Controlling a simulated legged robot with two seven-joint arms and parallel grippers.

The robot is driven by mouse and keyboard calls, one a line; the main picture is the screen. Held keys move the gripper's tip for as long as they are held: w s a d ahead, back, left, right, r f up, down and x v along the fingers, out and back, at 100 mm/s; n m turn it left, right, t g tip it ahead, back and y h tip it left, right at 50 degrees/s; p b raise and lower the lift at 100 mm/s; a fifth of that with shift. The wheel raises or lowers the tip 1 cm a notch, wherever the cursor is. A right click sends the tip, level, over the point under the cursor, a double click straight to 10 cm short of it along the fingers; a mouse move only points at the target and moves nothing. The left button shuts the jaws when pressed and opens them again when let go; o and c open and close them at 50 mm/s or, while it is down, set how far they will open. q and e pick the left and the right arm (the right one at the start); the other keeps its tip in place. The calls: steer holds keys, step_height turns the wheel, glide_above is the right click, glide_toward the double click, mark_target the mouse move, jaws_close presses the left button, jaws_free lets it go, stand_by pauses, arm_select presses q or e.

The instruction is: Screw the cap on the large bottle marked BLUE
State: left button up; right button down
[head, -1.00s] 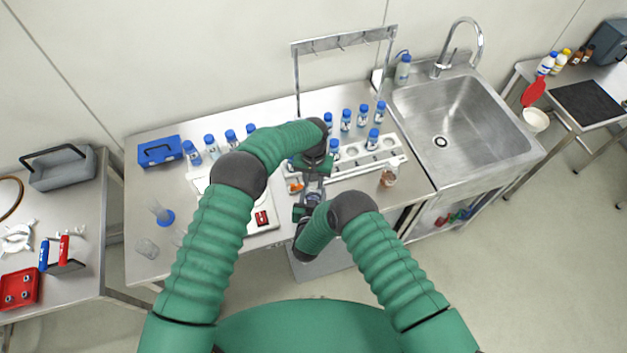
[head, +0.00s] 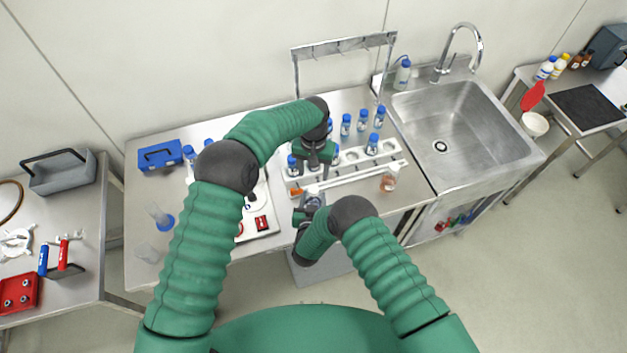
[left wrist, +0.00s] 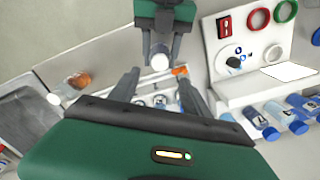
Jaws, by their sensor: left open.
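My left gripper (head: 314,168) is open and empty over the white rack; its two spread fingers show in the left wrist view (left wrist: 158,90). My right gripper (head: 313,203) is lower, in front of the rack. Its fingers close on a small object with a round white top (left wrist: 160,62), probably a bottle; the same white top shows in the head view (head: 314,201). Its lower part is hidden, and I cannot tell cap from bare mouth. No BLUE marking can be read. A small orange piece (head: 296,191) lies at the rack's left front.
The white rack (head: 350,178) has empty holes and some blue-capped bottles; more bottles (head: 361,120) stand behind. A white device (head: 258,228), blue box (head: 160,155) and glassware (head: 160,214) are left. The sink (head: 450,125) is right.

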arm_select(q)
step_height(320, 180, up, 4)
steer(key=shift+f, duration=0.25)
arm_select(e)
steer(key=c, duration=0.6)
jaws_free()
